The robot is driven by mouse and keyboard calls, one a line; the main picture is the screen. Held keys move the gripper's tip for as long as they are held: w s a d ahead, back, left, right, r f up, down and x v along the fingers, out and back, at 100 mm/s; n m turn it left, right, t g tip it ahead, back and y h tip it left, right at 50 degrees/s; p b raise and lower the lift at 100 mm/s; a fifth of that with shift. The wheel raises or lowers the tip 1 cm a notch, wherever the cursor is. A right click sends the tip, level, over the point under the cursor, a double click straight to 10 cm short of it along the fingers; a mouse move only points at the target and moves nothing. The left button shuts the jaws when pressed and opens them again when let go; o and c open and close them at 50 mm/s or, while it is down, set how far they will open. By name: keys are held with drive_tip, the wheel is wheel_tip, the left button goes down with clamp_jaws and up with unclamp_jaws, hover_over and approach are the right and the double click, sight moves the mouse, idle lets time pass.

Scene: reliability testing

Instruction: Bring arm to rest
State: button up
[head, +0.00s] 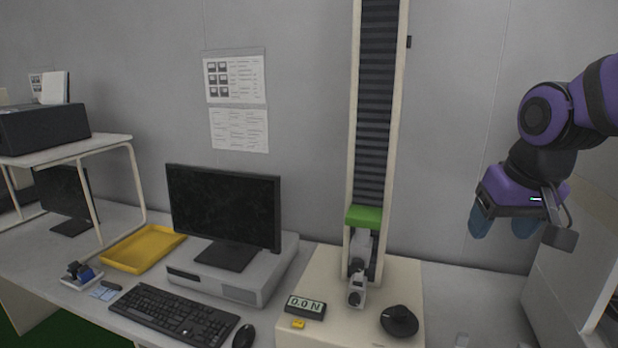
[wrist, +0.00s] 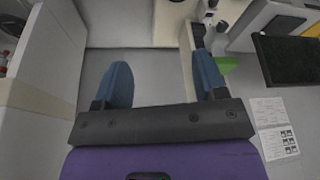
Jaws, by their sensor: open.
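My purple arm comes in from the right in the head view. My gripper (head: 503,226) hangs in the air to the right of the tall test column, with its blue fingers pointing down. In the wrist view my gripper (wrist: 164,85) shows two blue fingers spread wide apart with nothing between them. It touches nothing that I can see.
The test stand column (head: 377,120) with a green crosshead (head: 363,215) rises left of my gripper. A white cabinet (head: 570,270) stands below right. A monitor (head: 225,208), yellow tray (head: 144,249) and keyboard (head: 172,315) are further left. The wall is behind.

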drive_tip(key=s+d+r+t, duration=0.1)
drive_tip(key=s+r, duration=0.2)
drive_tip(key=s, duration=0.8)
drive_tip(key=shift+s+d+t, duration=0.25)
drive_tip(key=shift+s+t, duration=0.05)
drive_tip(key=shift+s, duration=0.05)
drive_tip(key=shift+r, duration=0.1)
drive_tip(key=shift+c, duration=0.4)
idle(1.7)
